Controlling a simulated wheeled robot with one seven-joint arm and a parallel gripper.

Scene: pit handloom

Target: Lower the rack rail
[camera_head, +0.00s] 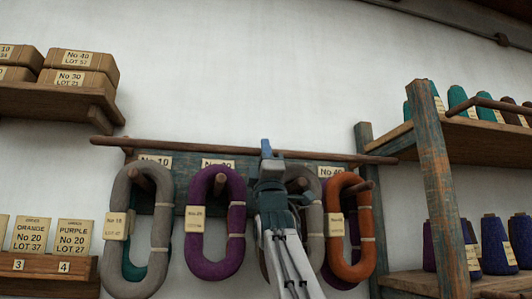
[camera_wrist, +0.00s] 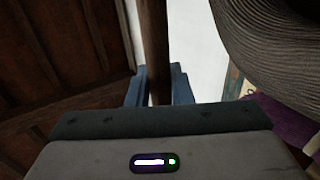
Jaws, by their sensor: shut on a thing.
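The rack rail (camera_head: 180,147) is a long dark wooden rod. It runs nearly level across the top front of the rack, above the hanging hanks. My gripper (camera_head: 266,149) reaches up from below and is shut on the rail near its middle. In the wrist view the rail (camera_wrist: 154,45) runs down the picture between the blue fingertips (camera_wrist: 157,88) of my gripper. The part of the rail behind my gripper is hidden in the head view.
Grey (camera_head: 127,255), purple (camera_head: 201,262) and orange (camera_head: 366,258) yarn hanks hang on pegs below the rail, close around my arm. A shelf post (camera_head: 437,190) with cones stands at right. Shelves with boxes (camera_head: 78,79) are at left. The wall above is clear.

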